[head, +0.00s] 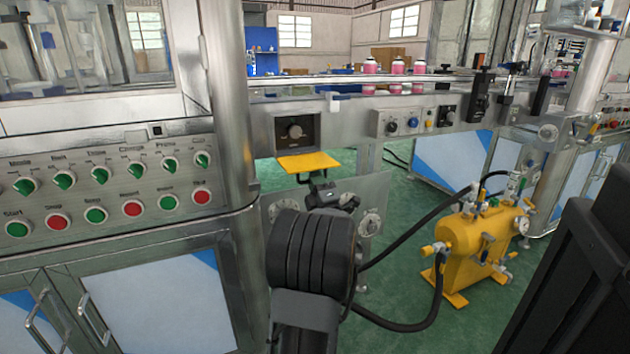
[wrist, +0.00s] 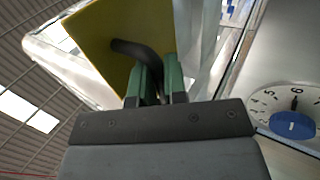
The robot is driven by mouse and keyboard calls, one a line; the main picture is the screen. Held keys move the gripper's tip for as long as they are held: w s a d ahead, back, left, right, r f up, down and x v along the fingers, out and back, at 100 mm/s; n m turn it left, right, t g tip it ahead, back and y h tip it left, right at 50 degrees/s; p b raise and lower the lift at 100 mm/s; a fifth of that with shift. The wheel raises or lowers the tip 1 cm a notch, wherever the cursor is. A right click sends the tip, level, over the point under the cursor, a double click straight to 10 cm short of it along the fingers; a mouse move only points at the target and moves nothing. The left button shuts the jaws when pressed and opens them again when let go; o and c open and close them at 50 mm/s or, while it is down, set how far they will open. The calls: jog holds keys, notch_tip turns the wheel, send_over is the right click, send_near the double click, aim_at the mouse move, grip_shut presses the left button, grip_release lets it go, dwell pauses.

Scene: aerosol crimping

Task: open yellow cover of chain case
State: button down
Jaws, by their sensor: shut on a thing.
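My gripper (head: 316,180) is just below the cover in the head view. In the wrist view my gripper (wrist: 157,82) has its green fingers shut on the cover's handle. The fingers hide the handle's lower end.
A numbered dial with a blue knob (wrist: 292,124) is close on the right in the wrist view. A control panel (head: 110,185) with several buttons stands left. A yellow tank (head: 475,245) with black hoses stands on the green floor at right. Pink bottles (head: 397,68) stand on the conveyor.

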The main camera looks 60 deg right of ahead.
jog(key=c, duration=1.2)
grip_release()
jog(key=p+v, duration=0.1)
jog(key=v, duration=1.3)
jog(key=shift+d+p, duration=0.1)
jog(key=shift+p, duration=0.2)
